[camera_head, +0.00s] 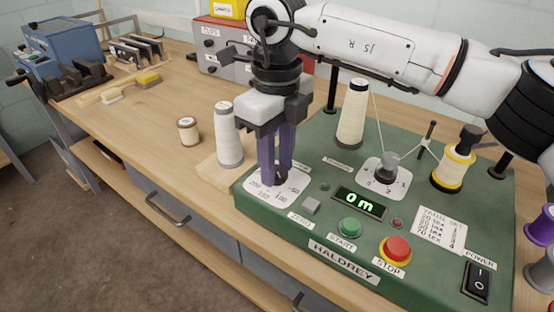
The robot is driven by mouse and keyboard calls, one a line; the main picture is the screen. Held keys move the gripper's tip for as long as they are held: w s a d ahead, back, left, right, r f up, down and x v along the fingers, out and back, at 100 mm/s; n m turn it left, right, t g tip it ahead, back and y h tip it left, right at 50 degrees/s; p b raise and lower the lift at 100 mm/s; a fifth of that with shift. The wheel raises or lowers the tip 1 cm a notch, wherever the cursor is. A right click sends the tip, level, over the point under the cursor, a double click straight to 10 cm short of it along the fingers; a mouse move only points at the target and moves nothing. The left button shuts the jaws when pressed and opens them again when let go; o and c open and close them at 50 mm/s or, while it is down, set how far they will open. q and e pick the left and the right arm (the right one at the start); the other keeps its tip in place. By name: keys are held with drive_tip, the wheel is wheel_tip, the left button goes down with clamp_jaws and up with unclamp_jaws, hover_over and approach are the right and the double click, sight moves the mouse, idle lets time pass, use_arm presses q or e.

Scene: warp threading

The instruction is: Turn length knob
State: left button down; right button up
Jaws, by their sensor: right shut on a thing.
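The green machine (310,225) stands on the wooden bench, with its label reading HALDREY. The length knob (281,178) is a dark knob on a white dial plate (262,187) at the machine's left; the fingers mostly hide it. My right gripper (275,175) points down over the dial, its purple fingers shut on the length knob. The display (359,204) reads "0 m" in green. My left gripper is not in view.
A white cone (228,135) stands left of the gripper, and a small spool (188,131) farther left. A cream yarn cone (352,115) and a yellow-wound spool (454,168) stand on the machine. Start button (349,227), stop button (396,248) and power switch (480,278) line its front.

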sight(277, 171)
drive_tip(key=n, duration=0.3)
drive_tip(key=shift+r+n, duration=0.1)
drive_tip(key=shift+n, duration=2)
drive_tip(key=o, duration=1)
drive_tip(key=shift+o, duration=0.2)
wheel_tip(277, 171, up, 10)
drive_tip(key=shift+r, duration=0.15)
